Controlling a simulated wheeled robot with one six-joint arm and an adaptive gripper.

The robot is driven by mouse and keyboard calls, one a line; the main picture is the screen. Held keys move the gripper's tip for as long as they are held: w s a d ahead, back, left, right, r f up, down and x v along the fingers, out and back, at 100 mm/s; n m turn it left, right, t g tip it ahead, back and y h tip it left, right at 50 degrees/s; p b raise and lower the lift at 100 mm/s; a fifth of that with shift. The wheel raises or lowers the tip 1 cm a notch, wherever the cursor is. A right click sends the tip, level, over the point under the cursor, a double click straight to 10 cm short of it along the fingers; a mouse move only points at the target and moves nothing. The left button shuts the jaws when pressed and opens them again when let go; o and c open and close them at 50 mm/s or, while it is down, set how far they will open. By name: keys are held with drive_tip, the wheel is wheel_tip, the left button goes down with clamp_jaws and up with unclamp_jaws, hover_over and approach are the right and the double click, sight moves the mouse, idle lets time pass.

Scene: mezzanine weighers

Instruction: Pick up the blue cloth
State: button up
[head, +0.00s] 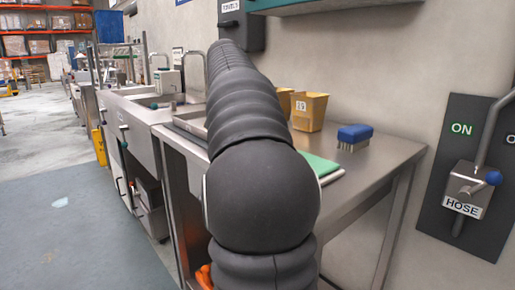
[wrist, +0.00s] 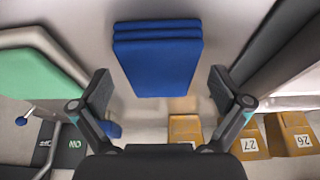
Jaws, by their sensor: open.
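The blue cloth (wrist: 158,62) shows in the wrist view as a folded, layered stack on a grey surface, upper middle of the picture. My gripper (wrist: 159,90) is open and empty. Its two fingers stand apart on the left and right of the cloth's near end, with a gap on each side. I cannot tell how high the fingers are over the surface. In the head view my dark arm covers the middle of the steel bench, and neither the cloth nor my gripper can be made out there.
A green flat item (head: 322,166) lies on the steel bench (head: 372,160), also at left in the wrist view (wrist: 38,72). A blue brush (head: 354,136) and tan boxes (head: 308,112) stand farther back. A hose valve (head: 468,190) is on the right wall.

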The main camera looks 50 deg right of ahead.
drive_tip(key=shift+f, duration=0.25)
idle(0.4)
drive_tip(key=c, duration=1.1)
